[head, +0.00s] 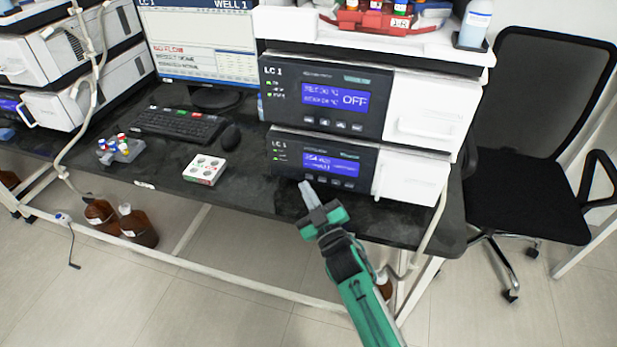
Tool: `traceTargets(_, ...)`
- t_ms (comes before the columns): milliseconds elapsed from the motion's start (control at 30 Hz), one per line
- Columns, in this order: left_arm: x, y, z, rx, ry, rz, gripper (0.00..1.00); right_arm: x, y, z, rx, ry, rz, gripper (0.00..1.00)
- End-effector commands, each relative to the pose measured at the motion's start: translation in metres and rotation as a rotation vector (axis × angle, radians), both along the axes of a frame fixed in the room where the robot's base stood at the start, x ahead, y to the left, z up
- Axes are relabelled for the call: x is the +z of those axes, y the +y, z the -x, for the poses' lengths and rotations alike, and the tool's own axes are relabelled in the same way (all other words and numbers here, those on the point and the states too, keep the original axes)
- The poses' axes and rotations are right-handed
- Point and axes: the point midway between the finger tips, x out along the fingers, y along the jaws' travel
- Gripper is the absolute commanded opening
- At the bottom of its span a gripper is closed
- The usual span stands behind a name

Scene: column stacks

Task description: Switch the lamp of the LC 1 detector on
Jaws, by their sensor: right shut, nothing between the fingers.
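The LC 1 stack has two modules with dark front panels and blue displays. The lower LC 1 module (285,143), which looks like the detector, has a small lit display (331,164) with text too small to read surely. A row of small buttons runs under that display, partly close to my fingertips. The upper LC 1 module (282,118) has a display reading OFF. My right gripper (306,190), on a green arm, is shut and empty, pointing up just in front of the lower module's button row. I cannot tell whether it touches. My left gripper is not in view.
A monitor (205,45), keyboard (178,126), mouse (231,137), small vial rack (120,150) and white box (204,170) are on the black bench. A red tray (374,22) tops the stack. An office chair (525,190) stands right. Brown bottles (138,226) are below.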

Motion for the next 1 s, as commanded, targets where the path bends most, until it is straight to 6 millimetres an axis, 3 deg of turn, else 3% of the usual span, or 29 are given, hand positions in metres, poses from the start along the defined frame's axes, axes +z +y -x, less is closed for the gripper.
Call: traceTargets(1000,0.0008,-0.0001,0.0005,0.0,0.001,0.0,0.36,0.0005,-0.0024,-0.0076,0.0,0.0,0.001,0.0)
